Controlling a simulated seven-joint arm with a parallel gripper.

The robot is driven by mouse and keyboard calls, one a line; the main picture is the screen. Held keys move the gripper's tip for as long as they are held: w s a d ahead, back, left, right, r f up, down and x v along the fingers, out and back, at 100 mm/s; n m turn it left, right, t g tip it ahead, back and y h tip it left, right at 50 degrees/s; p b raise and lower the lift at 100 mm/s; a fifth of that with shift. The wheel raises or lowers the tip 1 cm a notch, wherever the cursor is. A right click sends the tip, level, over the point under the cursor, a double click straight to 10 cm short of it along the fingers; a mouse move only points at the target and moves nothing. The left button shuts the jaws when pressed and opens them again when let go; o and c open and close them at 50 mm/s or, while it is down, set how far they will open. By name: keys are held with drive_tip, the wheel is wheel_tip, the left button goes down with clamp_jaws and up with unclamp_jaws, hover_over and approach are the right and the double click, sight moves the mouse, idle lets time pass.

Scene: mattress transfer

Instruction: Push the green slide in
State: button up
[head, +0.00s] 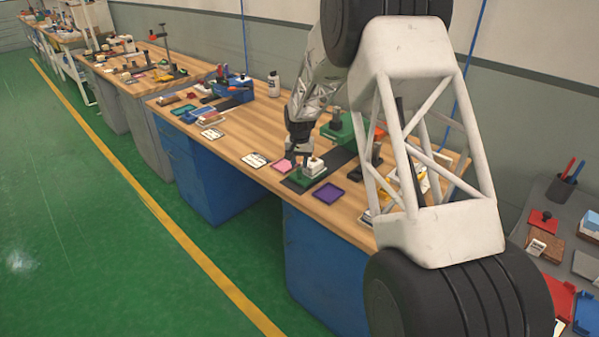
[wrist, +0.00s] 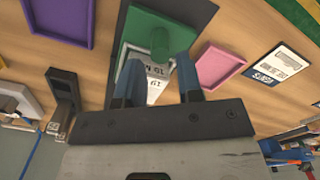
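In the wrist view a green slide (wrist: 188,27) is a flat plate with a rounded green knob (wrist: 160,38). White printed paper or card (wrist: 157,80) shows at its near side, between my fingers. My gripper (wrist: 157,63) is open, one finger on each side of the printed piece, with the tips close to the knob. I cannot tell whether they touch it. In the head view my gripper (head: 298,153) is low over the workbench, beside a small white block (head: 313,168) on a dark and green base (head: 296,182). How far in the slide sits cannot be told.
A purple tray (head: 328,194) and a pink tray (head: 283,164) flank the base. A printed card (head: 254,160) lies farther left. A green device (head: 338,129) stands behind. The wooden tabletop (head: 232,150) has free room around the cards.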

sight(300, 169)
drive_tip(key=shift+f, duration=2.15)
clamp_jaws()
